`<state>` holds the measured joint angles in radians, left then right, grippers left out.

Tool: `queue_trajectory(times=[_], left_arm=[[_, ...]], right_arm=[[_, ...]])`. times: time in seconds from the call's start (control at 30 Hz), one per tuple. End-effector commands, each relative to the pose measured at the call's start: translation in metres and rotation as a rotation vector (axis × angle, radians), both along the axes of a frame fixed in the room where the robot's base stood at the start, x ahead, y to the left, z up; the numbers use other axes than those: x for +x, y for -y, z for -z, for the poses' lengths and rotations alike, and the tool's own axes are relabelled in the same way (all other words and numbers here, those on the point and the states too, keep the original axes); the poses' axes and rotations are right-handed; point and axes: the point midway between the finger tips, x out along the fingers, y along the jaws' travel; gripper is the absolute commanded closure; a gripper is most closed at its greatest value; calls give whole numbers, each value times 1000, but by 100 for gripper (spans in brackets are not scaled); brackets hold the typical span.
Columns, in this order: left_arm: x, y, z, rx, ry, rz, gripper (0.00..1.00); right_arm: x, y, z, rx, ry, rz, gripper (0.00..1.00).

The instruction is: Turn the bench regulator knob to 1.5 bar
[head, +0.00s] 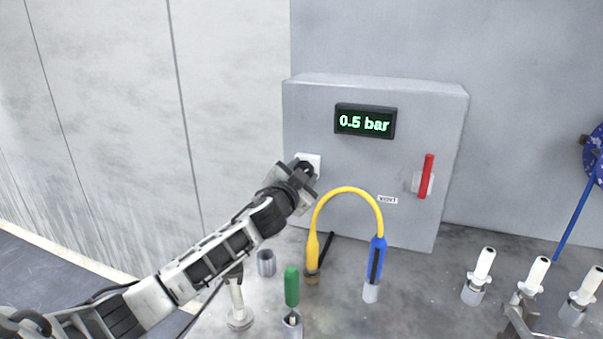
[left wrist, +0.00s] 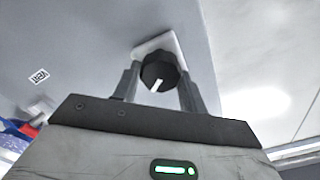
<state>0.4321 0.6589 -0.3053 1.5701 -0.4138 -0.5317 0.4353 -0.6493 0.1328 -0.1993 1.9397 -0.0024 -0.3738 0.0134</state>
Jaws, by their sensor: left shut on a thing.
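The grey regulator box (head: 300,110) stands against the wall. Its display (head: 365,121) reads 0.5 bar in green. The black knob (left wrist: 160,73) has a white pointer mark and sits on a white square plate (left wrist: 157,44), which also shows in the head view (head: 313,160). My left gripper (head: 304,172) is at the box's left side, shut on the knob with one finger on each side, as the left wrist view shows (left wrist: 160,88). In the head view the gripper hides the knob. A grey metal part at the bottom right may be my right gripper (head: 520,320); its jaws are unclear.
A red lever (head: 426,177) is on the box's right. A yellow hose (head: 347,190) arches in front, beside a blue-handled piece (head: 376,262). A green-handled tool (head: 292,287) stands near my left forearm. Several white-topped pieces (head: 484,264) stand at right.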

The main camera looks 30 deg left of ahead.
Motion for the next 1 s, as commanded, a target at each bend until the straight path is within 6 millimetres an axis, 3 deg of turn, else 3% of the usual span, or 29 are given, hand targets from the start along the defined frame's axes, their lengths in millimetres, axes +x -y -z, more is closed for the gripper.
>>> queue_trajectory(times=[1.0], left_arm=[[1,1,4,943,-227,-1,81]], right_arm=[[0,1,0,-1,1,2,63]])
